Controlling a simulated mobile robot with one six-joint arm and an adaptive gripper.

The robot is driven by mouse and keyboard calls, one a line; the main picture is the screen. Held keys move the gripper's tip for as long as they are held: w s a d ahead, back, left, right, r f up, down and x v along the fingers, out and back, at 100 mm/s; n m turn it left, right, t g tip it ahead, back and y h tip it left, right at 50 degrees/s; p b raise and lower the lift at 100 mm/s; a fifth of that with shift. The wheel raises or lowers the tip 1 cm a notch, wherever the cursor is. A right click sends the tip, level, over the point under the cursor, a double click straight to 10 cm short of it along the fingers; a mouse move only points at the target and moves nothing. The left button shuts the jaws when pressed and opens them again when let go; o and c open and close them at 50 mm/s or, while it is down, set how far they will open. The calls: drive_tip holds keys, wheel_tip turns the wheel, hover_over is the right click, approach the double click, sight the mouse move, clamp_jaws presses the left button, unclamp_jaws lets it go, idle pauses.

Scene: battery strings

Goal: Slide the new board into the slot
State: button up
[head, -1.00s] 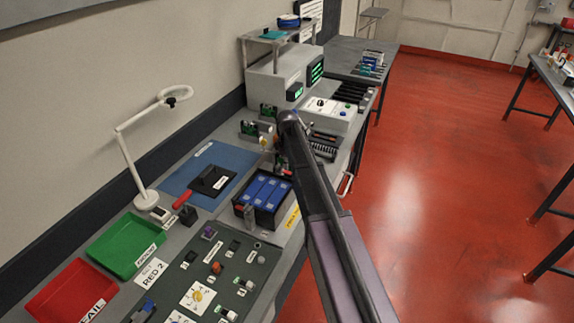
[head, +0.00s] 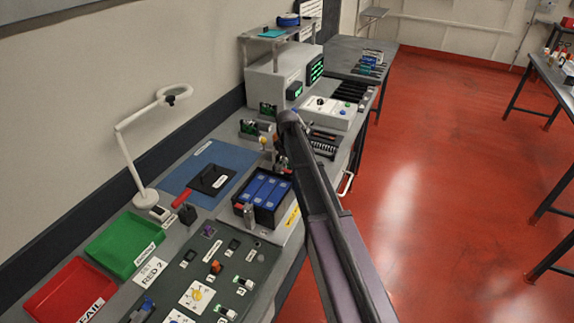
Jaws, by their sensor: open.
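My arm reaches in from the lower right, and its end link hides part of the bench. A small part of my gripper (head: 280,158) shows below the link, just behind the battery tray; its jaws are open, but the fingers are hard to make out. A green board (head: 249,127) stands upright in a small grey holder left of the arm's end. Another green board (head: 267,109) stands upright at the lower front of the grey cabinet (head: 280,85). I cannot tell which is the new board, and no empty slot is clearly visible.
A tray of blue batteries (head: 264,192) stands in front of my gripper. A blue mat (head: 212,165) with a black plate lies to the left. A magnifier lamp (head: 147,195), a green bin (head: 125,247) and a red bin (head: 70,293) line the wall side.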

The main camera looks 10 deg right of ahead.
drive_tip(key=shift+r, duration=0.1)
wheel_tip(320, 180, up, 10)
drive_tip(key=p, duration=0.9)
drive_tip(key=shift+f+p, duration=0.25)
drive_tip(key=shift+p, duration=0.1)
idle(0.7)
drive_tip(key=s+f+m+b, duration=0.1)
drive_tip(key=s+m, duration=0.9)
drive_tip(key=s, duration=1.9)
drive_tip(key=shift+a+f+m, duration=0.15)
drive_tip(key=shift+f+m, duration=0.1)
drive_tip(key=shift+m, duration=0.05)
